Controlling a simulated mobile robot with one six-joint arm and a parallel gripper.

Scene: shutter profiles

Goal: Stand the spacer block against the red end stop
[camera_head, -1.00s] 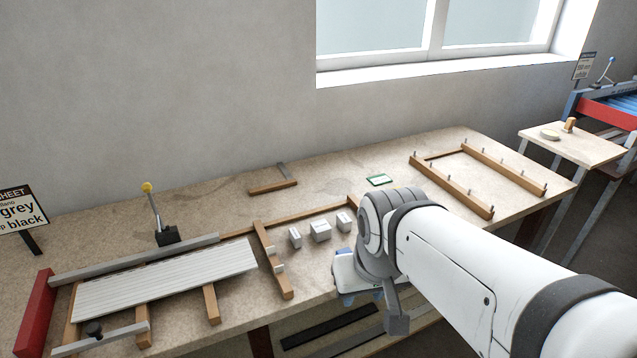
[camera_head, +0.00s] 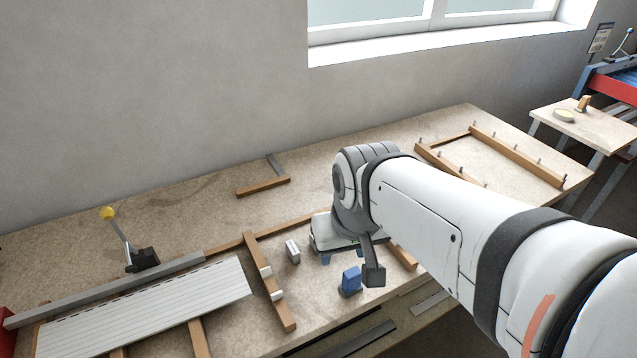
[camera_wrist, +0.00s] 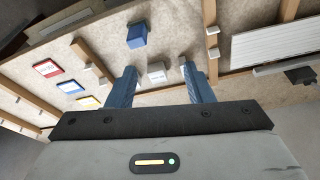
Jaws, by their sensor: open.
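My gripper (camera_head: 341,257) is open and empty above the front part of the bench, its blue fingers pointing down. A blue block (camera_head: 350,280) stands upright near the bench's front edge, just in front of the gripper. The wrist view also shows it (camera_wrist: 137,35), beyond the fingers and apart from them. A small grey block (camera_head: 292,250) sits left of the gripper; a grey block (camera_wrist: 157,72) shows between the fingers in the wrist view. No label names the spacer block, so I cannot tell which it is. The red end stop (camera_head: 5,325) is cut off at the left edge.
A wooden rail with white clips (camera_head: 270,280) lies left of the gripper. A pegged wooden frame (camera_head: 515,155) is at the right. Red, yellow and blue labelled items (camera_wrist: 70,87) show in the wrist view.

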